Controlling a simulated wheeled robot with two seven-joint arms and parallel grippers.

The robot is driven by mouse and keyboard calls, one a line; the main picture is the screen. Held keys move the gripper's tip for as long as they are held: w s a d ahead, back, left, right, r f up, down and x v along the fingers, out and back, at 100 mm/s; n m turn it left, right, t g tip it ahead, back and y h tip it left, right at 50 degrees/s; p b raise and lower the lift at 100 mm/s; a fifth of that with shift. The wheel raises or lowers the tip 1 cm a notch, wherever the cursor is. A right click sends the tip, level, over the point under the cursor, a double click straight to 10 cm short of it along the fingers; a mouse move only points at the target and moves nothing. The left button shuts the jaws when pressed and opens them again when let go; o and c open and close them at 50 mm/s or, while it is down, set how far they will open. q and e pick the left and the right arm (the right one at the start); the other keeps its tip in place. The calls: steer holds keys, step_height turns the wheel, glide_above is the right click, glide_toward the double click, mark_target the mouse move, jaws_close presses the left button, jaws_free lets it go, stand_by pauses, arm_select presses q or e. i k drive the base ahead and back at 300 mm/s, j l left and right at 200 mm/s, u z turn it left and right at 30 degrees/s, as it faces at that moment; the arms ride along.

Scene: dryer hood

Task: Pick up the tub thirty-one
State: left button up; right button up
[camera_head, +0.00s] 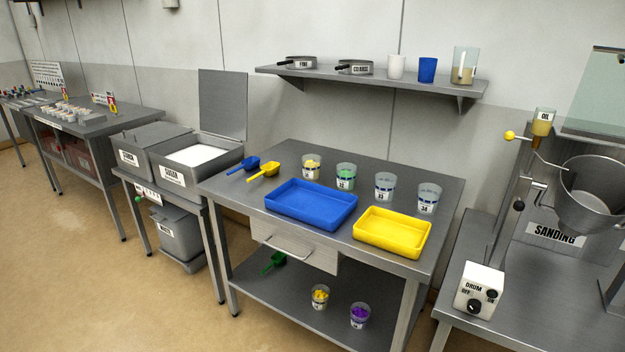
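Tub thirty-one (311,168) is a clear tub with yellow contents and a white label that appears to read 31. It stands upright on the steel table (385,157), at the left end of a row of tubs, behind the blue tray (311,204). Tub 32 (346,177), with green contents, stands just to its right. Tub 33 (385,187) and tub 34 (429,198) follow further right. Neither of my grippers is in view.
A yellow tray (392,233) sits in front of the right-hand tubs. A blue scoop (244,166) and a yellow scoop (264,172) lie left of tub thirty-one. A wall shelf (370,79) hangs behind. Two more tubs stand on the lower shelf (290,302).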

mark_target(311, 163)
steer(key=z, duration=1.45)
steer(key=u, duration=1.5)
steer(key=i+j+z, duration=0.35)
steer(key=i+j, duration=0.15)
steer(key=j, duration=0.15)
steer(key=i+j+z, duration=0.2)
steer(key=j, duration=0.2)
